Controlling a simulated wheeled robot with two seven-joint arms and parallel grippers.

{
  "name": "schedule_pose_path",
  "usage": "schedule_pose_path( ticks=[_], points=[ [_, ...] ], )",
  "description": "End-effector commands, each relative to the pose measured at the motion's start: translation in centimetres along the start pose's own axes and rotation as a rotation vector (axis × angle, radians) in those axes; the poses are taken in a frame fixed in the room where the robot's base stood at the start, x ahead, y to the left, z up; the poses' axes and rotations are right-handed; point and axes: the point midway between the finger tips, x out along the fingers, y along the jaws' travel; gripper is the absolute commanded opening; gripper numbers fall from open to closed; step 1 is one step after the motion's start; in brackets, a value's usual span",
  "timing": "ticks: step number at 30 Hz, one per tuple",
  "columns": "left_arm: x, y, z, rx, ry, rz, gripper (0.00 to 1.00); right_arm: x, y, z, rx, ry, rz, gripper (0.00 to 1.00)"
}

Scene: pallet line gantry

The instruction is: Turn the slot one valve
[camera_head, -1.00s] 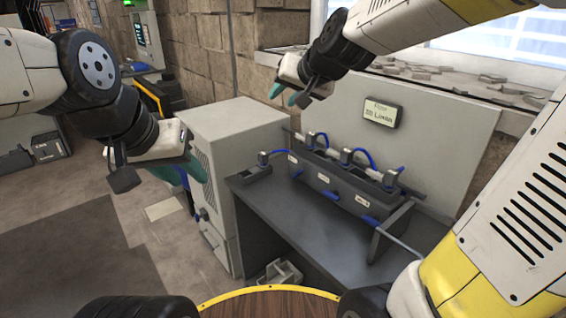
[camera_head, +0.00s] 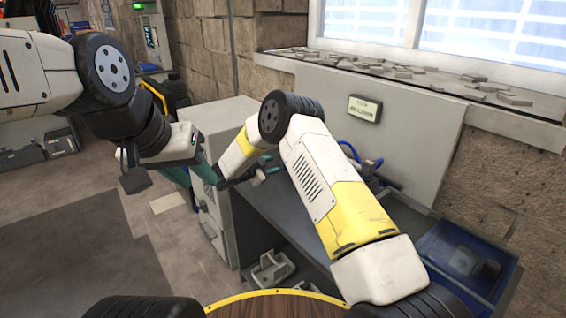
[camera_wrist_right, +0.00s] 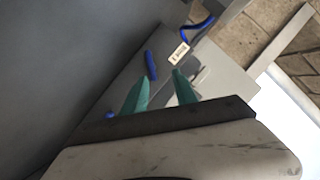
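In the right wrist view a blue valve handle (camera_wrist_right: 151,64) sits on the grey rack front, beside a small white label (camera_wrist_right: 180,53) too small to read. I cannot tell which slot it belongs to. My right gripper (camera_wrist_right: 160,88) is open, its two teal fingers apart and empty, with the handle just beyond and between the tips. In the head view my right gripper (camera_head: 270,165) is low over the left part of the bench, and my right arm hides most of the rack. My left gripper (camera_head: 207,170) hangs to the left, away from the rack; its finger gap is unclear.
A grey bench (camera_head: 255,195) stands beside a pale cabinet (camera_head: 232,113). An upright panel with a small display (camera_head: 364,108) backs the bench. Blue hoses (camera_head: 349,150) rise behind my right arm. A blue bin (camera_head: 468,262) is at the right, and a grey bin (camera_head: 272,270) is on the floor.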

Motion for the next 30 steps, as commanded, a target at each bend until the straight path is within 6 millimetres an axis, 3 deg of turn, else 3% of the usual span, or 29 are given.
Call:
schedule_pose_path(
  ticks=[5, 18, 30],
  points=[
    [0.0, 0.0, 0.0, 0.0, 0.0, 0.0, 0.36, 0.7, 1.7, 0.8, -0.007, 0.034, 0.036, 0.34],
    [0.0, 0.0, 0.0, 0.0, 0.0, 0.0, 0.36, 6.9, 1.8, 0.6, -0.006, 0.033, 0.034, 0.34],
    [0.0, 0.0, 0.0, 0.0, 0.0, 0.0, 0.36, 7.8, 1.8, 0.5, -0.008, 0.031, 0.033, 0.32]
  ],
)
